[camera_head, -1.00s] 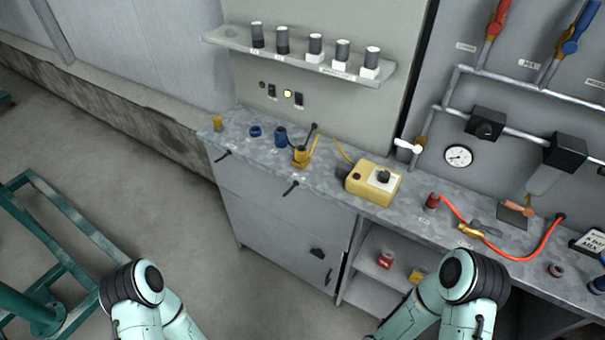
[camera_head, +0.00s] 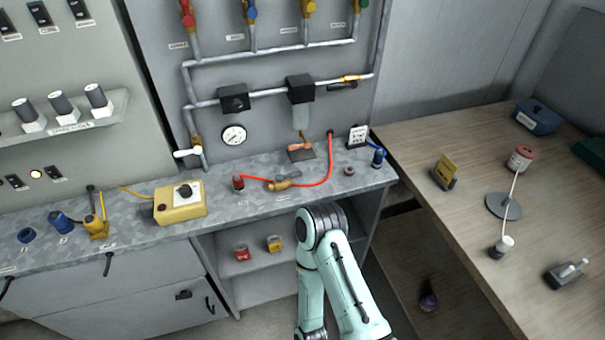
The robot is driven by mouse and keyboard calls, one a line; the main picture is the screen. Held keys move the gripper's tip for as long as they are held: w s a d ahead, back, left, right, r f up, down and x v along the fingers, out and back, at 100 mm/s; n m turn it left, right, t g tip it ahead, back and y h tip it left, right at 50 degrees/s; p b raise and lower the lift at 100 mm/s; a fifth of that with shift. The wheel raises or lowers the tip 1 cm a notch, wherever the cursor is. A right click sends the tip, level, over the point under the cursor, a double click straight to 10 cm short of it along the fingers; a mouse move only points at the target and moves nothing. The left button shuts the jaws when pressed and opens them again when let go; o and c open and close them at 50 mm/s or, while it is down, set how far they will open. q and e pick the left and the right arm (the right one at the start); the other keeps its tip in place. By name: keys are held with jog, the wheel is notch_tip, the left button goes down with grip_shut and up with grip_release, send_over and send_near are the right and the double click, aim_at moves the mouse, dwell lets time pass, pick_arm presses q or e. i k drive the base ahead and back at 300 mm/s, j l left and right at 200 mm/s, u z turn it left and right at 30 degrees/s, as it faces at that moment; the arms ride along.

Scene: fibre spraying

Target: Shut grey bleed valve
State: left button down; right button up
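Pipework with valves hangs on the grey wall panel (camera_head: 275,120). A small valve with a dark grey lever (camera_head: 342,87) and a brass body (camera_head: 351,77) sits at the right end of the middle pipe. Another valve, with a white or pale grey lever (camera_head: 186,153), sits at the lower left on a brass fitting (camera_head: 196,141). I cannot tell for certain which is the bleed valve. An arm of mine, probably the right, rises at the bottom centre, below the bench front and apart from both valves. Neither gripper is in view.
The metal bench (camera_head: 225,208) holds a yellow control box (camera_head: 180,203), a red hose (camera_head: 327,165) and a pressure gauge (camera_head: 234,135) is above it. Red (camera_head: 187,14) and blue (camera_head: 251,10) valves line the top. A wooden table (camera_head: 465,215) stands right.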

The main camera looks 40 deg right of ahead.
aim_at(279, 178)
jog(key=l+z, duration=0.1)
jog(key=z, duration=1.25)
